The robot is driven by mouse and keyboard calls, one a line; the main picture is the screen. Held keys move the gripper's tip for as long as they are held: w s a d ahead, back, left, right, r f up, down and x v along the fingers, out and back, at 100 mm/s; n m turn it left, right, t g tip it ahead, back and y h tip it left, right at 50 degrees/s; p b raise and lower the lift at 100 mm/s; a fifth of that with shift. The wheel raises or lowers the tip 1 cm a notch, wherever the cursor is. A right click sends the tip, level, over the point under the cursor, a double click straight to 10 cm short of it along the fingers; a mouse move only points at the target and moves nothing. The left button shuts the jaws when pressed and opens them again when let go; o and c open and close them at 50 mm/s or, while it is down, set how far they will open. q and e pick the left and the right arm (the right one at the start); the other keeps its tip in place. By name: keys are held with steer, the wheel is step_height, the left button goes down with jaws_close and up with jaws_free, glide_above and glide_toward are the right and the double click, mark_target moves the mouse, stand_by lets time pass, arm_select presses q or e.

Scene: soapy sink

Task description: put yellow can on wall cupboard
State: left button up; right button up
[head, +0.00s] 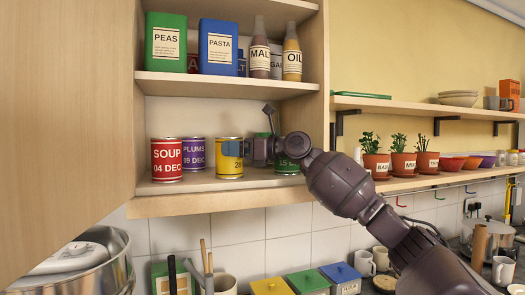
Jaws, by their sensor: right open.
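The yellow can (229,168) stands upright on the lower shelf of the open wall cupboard (228,205). It is between a purple can and a green can. My right gripper (251,130) is open, at the yellow can's right side. One finger covers part of the can's label, and the other points up to the right of the can. I cannot tell whether the finger touches the can. My left gripper is not in view.
A red soup can (167,160), a purple plums can (194,153) and a green can (287,165) share the shelf. Boxes and bottles fill the shelf above. The open cupboard door (60,110) blocks the left. Potted herbs (402,162) stand on the right shelf.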

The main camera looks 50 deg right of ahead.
steer(key=b+v, duration=0.2)
steer(key=v, duration=0.8)
steer(key=shift+s+d, duration=0.15)
steer(key=shift+s, duration=0.1)
stand_by(0.4)
